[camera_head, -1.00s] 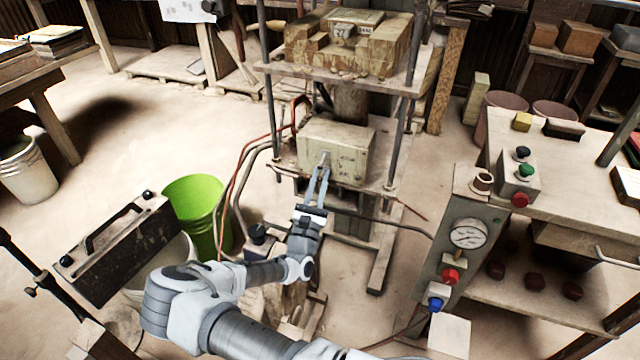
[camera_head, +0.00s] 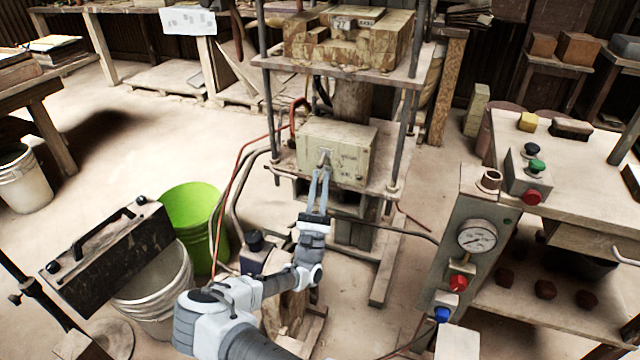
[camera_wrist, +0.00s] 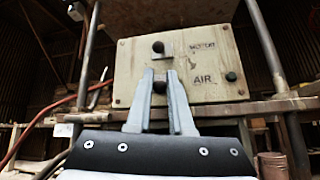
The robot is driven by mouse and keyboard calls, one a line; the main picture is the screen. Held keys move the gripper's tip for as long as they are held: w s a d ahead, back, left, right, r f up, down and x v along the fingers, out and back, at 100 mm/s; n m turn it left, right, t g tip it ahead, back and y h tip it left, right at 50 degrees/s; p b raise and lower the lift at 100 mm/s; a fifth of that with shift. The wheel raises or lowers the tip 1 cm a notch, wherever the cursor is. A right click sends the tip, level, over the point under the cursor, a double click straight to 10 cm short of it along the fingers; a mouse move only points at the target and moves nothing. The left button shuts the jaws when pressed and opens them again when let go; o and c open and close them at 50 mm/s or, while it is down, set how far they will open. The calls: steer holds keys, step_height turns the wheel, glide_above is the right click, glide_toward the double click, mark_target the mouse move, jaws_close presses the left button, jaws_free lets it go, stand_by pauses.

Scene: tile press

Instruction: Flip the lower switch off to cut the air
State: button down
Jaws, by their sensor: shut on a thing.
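The beige switch box (camera_head: 350,160) stands on the lower shelf of the press frame. In the wrist view its face (camera_wrist: 210,75) carries two dark switches. The upper switch (camera_wrist: 158,47) is beside a worn label that I cannot read surely. The lower switch (camera_wrist: 160,87) is level with the label AIR. My gripper (camera_head: 321,172) reaches up to the box front, its two fingers (camera_wrist: 160,76) on either side of the lower switch and shut on it. The fingers partly hide this switch, and I cannot tell its on or off position.
A grey panel with a pressure gauge (camera_head: 477,238), a red knob (camera_head: 458,283) and a blue knob (camera_head: 442,314) stands to the right. A green bucket (camera_head: 190,215) and hoses are left of my arm.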

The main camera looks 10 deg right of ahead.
steer(key=c, duration=0.8)
jaws_free()
steer(key=shift+f, duration=0.1)
steer(key=p+v, duration=0.1)
steer(key=v, duration=1.6)
steer(key=shift+s+a, duration=0.15)
